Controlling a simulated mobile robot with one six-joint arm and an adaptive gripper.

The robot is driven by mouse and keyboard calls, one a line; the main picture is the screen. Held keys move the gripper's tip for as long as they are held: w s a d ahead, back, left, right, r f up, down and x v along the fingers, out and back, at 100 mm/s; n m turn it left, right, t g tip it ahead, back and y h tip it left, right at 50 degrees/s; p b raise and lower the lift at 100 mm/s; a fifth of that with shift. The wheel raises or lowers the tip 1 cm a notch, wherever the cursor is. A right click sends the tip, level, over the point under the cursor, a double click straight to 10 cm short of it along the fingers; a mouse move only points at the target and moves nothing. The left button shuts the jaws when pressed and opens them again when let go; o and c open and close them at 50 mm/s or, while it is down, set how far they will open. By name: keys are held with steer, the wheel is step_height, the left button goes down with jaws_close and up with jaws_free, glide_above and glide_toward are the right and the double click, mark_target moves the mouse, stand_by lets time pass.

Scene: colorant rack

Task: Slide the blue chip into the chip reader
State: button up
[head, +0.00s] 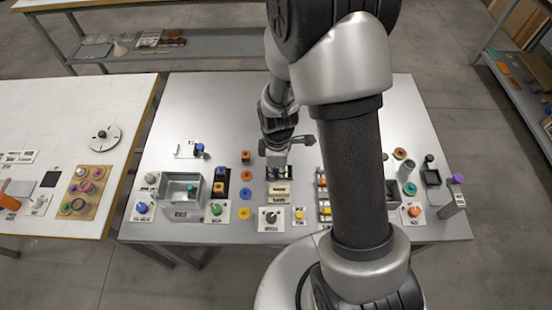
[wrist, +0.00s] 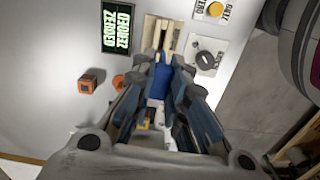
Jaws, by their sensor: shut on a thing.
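The blue chip (wrist: 158,86) is between the fingers of my gripper (wrist: 163,66) in the wrist view. My gripper is shut on it. The cream chip reader (wrist: 161,32) lies just beyond the fingertips, in line with the chip. The chip's far end is close to the reader, partly hidden by the fingers; I cannot tell whether it is inside the slot.
In the wrist view a dark screen (wrist: 116,27) with green text, an orange block (wrist: 92,80) and a dark knob (wrist: 206,60) are near the reader. In the head view a grey bin (head: 181,189) stands left. The back of the table (head: 210,105) is clear.

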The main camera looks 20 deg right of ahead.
steer(key=shift+s+d+n, duration=0.25)
steer(key=shift+d+n, duration=0.05)
steer(key=shift+d, duration=0.15)
steer(key=shift+a, duration=0.2)
steer(key=shift+f, duration=0.1)
steer(key=shift+f+b, duration=2.4)
steer(key=shift+f, duration=0.4)
steer(key=shift+f+b, duration=1.55)
steer(key=shift+f, duration=0.3)
steer(key=o, duration=0.9)
steer(key=shift+c, duration=0.2)
